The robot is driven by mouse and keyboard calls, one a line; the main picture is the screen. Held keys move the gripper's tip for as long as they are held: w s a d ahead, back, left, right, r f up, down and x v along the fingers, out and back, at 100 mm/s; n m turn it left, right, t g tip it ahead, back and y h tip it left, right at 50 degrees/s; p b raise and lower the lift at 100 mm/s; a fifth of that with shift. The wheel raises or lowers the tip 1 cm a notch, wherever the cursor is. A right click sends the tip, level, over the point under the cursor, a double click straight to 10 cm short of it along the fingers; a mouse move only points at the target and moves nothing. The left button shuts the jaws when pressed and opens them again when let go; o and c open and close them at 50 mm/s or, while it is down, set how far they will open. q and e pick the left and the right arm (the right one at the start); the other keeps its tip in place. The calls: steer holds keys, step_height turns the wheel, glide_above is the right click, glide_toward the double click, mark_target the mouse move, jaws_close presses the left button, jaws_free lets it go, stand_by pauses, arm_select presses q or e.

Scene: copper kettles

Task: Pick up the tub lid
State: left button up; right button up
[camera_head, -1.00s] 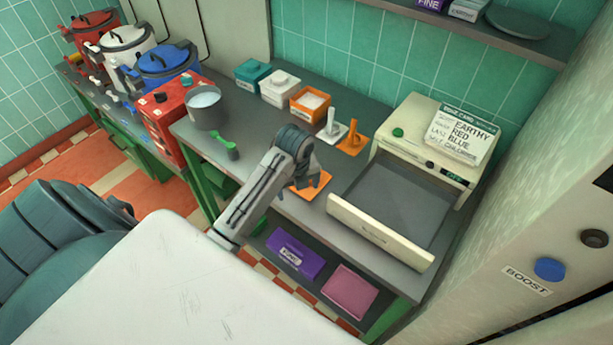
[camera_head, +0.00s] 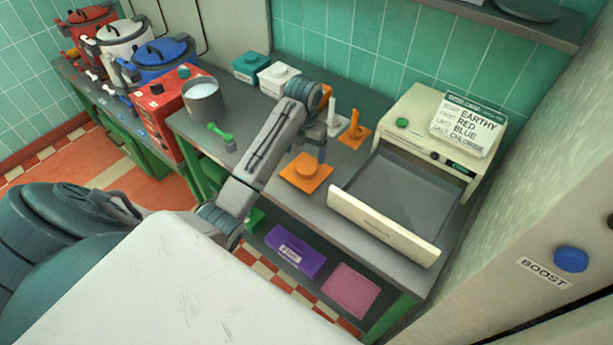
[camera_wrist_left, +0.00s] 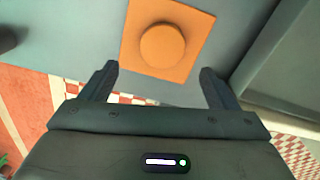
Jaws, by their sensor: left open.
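The orange tub lid (camera_head: 305,174) is a flat square with a round knob. It lies on the grey counter, left of the open drawer. In the left wrist view the lid (camera_wrist_left: 188,65) is just beyond my open fingertips, its knob roughly centred between them. My left gripper (camera_head: 321,158) points down above the lid's far edge in the head view. It also shows in the left wrist view (camera_wrist_left: 158,72), open and empty. The open orange tub is mostly hidden behind my left arm. My right gripper is not in view.
A cream machine with an open drawer (camera_head: 385,228) stands to the right. Behind the arm are white (camera_head: 279,78) and teal (camera_head: 251,69) tubs, a white stand (camera_head: 334,121) and an orange stand (camera_head: 355,132). A grey pot (camera_head: 203,103) and green scoop (camera_head: 222,137) sit to the left.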

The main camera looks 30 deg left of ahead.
mark_target(306, 168)
arm_select(q)
step_height(306, 168, down, 2)
steer(key=shift+f+b, duration=0.1)
steer(key=shift+b, duration=0.5)
steer(key=shift+d+f+b, duration=0.15)
steer(key=shift+f+b, duration=0.4)
steer(key=shift+f, duration=0.3)
step_height(306, 168, down, 2)
steer(key=shift+p, duration=0.5)
steer(key=shift+f, duration=0.35)
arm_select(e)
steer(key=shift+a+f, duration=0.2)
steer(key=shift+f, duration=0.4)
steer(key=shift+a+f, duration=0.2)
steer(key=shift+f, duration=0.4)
arm_select(q)
steer(key=shift+c, duration=0.4)
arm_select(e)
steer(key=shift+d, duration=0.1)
arm_select(q)
steer(key=c, duration=1)
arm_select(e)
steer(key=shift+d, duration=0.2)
